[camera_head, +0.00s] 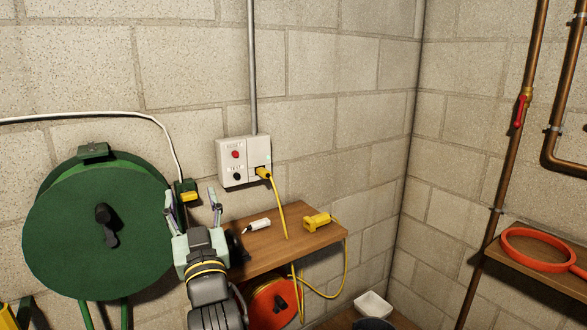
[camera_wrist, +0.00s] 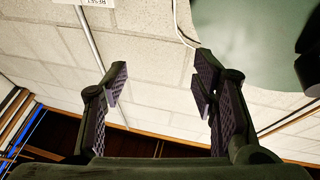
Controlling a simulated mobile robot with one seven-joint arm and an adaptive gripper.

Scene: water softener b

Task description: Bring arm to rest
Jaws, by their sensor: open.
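My gripper (camera_head: 194,206) is raised in the head view, pointing up, between the green reel and the wall outlet box. Its two fingers are spread wide with nothing between them. In the wrist view the open fingers (camera_wrist: 158,82) show against the block wall, with empty space between them. My gripper appears to touch nothing, though its exact distance from the green reel (camera_head: 90,225) cannot be told.
An outlet box (camera_head: 231,162) with a yellow plug is on the wall. A wooden shelf (camera_head: 265,250) holds a white object (camera_head: 258,225) and a yellow device (camera_head: 318,221). An orange reel (camera_head: 272,303) is below. Copper pipes (camera_head: 512,150) and an orange ring (camera_head: 538,249) are at right.

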